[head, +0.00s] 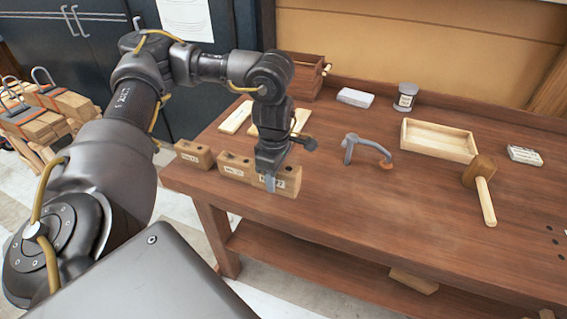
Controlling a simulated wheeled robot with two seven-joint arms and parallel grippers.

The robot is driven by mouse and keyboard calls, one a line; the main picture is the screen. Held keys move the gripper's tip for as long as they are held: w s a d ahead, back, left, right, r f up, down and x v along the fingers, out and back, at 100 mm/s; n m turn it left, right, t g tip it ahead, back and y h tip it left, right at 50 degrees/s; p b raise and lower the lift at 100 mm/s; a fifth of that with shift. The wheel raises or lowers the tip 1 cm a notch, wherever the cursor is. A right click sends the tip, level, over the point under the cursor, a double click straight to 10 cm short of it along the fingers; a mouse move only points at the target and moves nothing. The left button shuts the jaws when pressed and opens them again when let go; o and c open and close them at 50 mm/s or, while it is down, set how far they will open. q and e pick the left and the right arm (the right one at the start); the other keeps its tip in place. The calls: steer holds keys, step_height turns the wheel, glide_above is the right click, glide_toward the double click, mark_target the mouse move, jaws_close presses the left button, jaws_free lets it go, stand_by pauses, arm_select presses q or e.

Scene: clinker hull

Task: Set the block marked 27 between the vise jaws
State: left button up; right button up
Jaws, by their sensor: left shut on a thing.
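My left gripper (270,180) points down over the near left edge of the workbench, shut on a light wooden block (291,181). A dark mark on the block's front face seems to end in 27, but the gripper covers part of it. A second marked block (236,166) stands close to its left, and a third (193,154) stands farther left along the edge. Their marks are too small to read. I cannot make out the vise jaws in this view. My right gripper is not in view.
The brown workbench (330,210) also holds a grey tool with a wooden knob (367,150), a shallow wooden tray (438,141), a mallet (481,182), a grey tin (406,96), and pale blocks (355,98). A wooden box (306,78) stands behind my gripper. The front middle is clear.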

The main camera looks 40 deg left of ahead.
arm_select(q)
steer(key=s+d+r, duration=0.1)
steer(key=s+r, duration=0.1)
steer(key=s, duration=0.3)
steer(key=shift+s+d+r+b, duration=0.15)
steer(key=shift+d+r+b, duration=0.1)
steer(key=shift+d+b, duration=0.1)
